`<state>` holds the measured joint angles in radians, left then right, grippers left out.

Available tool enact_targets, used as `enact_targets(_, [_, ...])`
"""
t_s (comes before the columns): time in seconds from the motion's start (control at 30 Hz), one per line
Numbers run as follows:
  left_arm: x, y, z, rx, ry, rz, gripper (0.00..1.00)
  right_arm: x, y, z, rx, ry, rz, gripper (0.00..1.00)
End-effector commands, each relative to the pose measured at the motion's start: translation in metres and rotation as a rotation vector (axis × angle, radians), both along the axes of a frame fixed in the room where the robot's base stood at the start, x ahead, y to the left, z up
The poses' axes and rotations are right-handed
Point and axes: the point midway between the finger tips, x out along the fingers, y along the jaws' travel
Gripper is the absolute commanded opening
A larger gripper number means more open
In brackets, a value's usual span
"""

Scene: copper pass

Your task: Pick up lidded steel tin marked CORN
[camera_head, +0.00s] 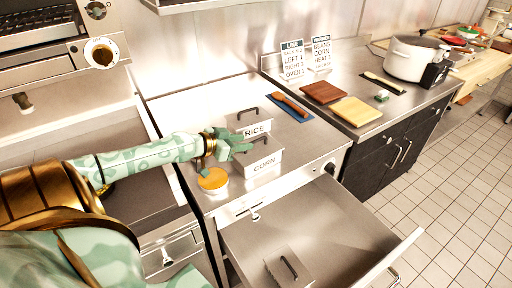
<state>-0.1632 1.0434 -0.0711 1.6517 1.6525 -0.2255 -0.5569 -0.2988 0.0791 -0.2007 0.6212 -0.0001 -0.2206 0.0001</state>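The lidded steel tin marked CORN (264,163) stands upright on the steel counter, its label facing front and a dark handle on its lid. A similar tin marked RICE (256,130) stands just behind it. My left gripper (245,143) reaches in from the left, at the left side of the two tins. Its green fingers look spread apart with nothing between them. I cannot tell whether they touch the CORN tin's lid. My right gripper is not in view.
An orange-topped white tub (213,181) stands just left of the CORN tin. An open drawer (310,235) below holds another lidded container (288,268). A blue mat (291,108), brown board (322,92), yellow board (356,111) and white pot (412,58) lie to the right.

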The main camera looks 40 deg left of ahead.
Motion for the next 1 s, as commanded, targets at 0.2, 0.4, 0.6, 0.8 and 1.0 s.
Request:
enact_targets(0.2, [0.012, -0.003, -0.004, 0.001, -0.001, 0.000, 0.35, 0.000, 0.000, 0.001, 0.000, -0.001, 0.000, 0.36])
enact_targets(0.4, [0.038, -0.009, -0.014, -0.002, -0.004, -0.001, 0.35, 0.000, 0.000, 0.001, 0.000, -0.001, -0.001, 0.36])
enact_targets(0.6, [0.056, -0.014, -0.024, 0.000, -0.001, -0.002, 0.35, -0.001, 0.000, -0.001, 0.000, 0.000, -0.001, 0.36])
enact_targets(0.8, [0.056, -0.014, -0.024, 0.001, 0.000, -0.003, 0.35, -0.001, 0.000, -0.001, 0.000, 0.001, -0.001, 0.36])
enact_targets(1.0, [0.056, -0.014, -0.024, 0.001, 0.000, -0.003, 0.00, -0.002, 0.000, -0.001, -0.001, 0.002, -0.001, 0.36])
